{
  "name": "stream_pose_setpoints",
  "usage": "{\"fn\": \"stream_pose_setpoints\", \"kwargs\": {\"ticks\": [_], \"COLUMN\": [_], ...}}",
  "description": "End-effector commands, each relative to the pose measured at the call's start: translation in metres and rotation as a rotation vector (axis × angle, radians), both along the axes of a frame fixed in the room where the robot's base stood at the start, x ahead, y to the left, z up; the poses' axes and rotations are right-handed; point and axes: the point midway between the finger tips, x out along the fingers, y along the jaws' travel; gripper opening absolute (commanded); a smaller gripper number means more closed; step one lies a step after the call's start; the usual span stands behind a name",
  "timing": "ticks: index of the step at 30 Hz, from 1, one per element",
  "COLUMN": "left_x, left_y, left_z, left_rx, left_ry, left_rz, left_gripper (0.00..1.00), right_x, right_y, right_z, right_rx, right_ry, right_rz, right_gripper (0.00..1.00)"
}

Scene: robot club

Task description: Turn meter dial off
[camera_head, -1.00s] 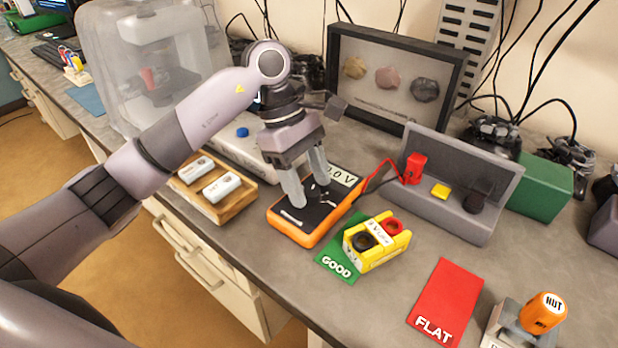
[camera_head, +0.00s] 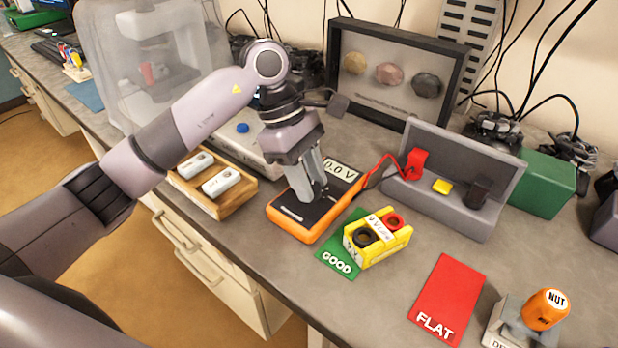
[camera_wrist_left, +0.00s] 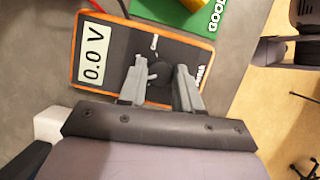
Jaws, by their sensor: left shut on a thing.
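The meter (camera_head: 284,222) is an orange-edged, dark-faced box lying on the bench. Its display (camera_head: 340,171) reads 0.0 V, and the wrist view shows the same reading on the display (camera_wrist_left: 94,52). The dial (camera_wrist_left: 157,70) is a dark knob on the meter's face, with a small white mark beside it. My left gripper (camera_head: 315,188) points down onto the meter and is shut on the dial; its fingers (camera_wrist_left: 159,85) stand on either side of the knob in the wrist view. In the head view the fingers hide the dial. My right gripper is not in view.
A yellow battery block (camera_head: 378,247) stands on the green GOOD mat (camera_head: 335,262), close to the meter. A grey probe case (camera_head: 470,225) is behind, with a red lead (camera_head: 384,170) running to the meter. A wooden tray (camera_head: 222,208) is left; a red FLAT mat (camera_head: 448,290) is right.

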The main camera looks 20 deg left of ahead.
Motion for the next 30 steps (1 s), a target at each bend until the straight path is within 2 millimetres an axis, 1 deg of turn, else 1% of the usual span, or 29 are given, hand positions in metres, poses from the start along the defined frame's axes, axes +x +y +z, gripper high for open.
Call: {"fn": "stream_pose_setpoints", "kwargs": {"ticks": [1, 9, 19, 24, 30], "left_x": [0.0, -0.001, -0.003, -0.003, -0.004], "left_y": [0.001, 0.001, 0.001, 0.0, 0.0], "left_z": [-0.002, -0.002, -0.001, -0.001, 0.0], "left_rx": [0.0, 0.001, 0.0, -0.001, -0.001], "left_ry": [-0.004, -0.005, -0.004, -0.004, -0.002], "left_rz": [0.031, 0.251, 0.514, 0.61, 0.679], "left_gripper": [0.03, 0.03, 0.03, 0.03, 0.03], "right_x": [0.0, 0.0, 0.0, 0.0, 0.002], "right_y": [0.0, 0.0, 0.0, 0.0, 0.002], "right_z": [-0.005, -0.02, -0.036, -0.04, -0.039], "right_rx": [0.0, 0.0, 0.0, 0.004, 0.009], "right_ry": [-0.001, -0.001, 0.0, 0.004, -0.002], "right_rz": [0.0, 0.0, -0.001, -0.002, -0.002], "right_gripper": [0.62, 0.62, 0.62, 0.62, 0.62]}}
